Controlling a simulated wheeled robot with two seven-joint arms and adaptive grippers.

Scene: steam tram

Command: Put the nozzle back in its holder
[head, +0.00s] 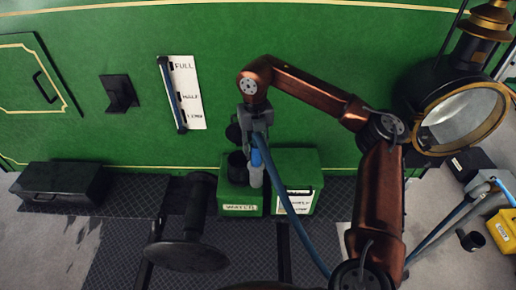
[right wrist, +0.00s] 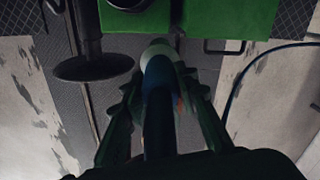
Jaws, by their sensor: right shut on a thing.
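My right gripper (head: 257,130) is shut on the nozzle (head: 256,172), which hangs tip down in front of the green water box (head: 240,196). In the right wrist view the nozzle (right wrist: 160,78), dark blue with a pale tip, lies between my gripper's fingers (right wrist: 160,100). A blue hose (head: 290,208) runs from it to the lower right. An open black filler cup (head: 237,168) stands on the box, just left of the nozzle. A small black cup (head: 471,240) shows at the far right; I cannot tell whether it is the holder. My left gripper is out of view.
A black round buffer (head: 187,255) projects left of the nozzle. A big brass-rimmed lamp (head: 493,92) stands right of my arm. A black box (head: 62,183) lies at left. A yellow box (head: 502,230) stands at right. The green tram wall (head: 300,30) is close behind.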

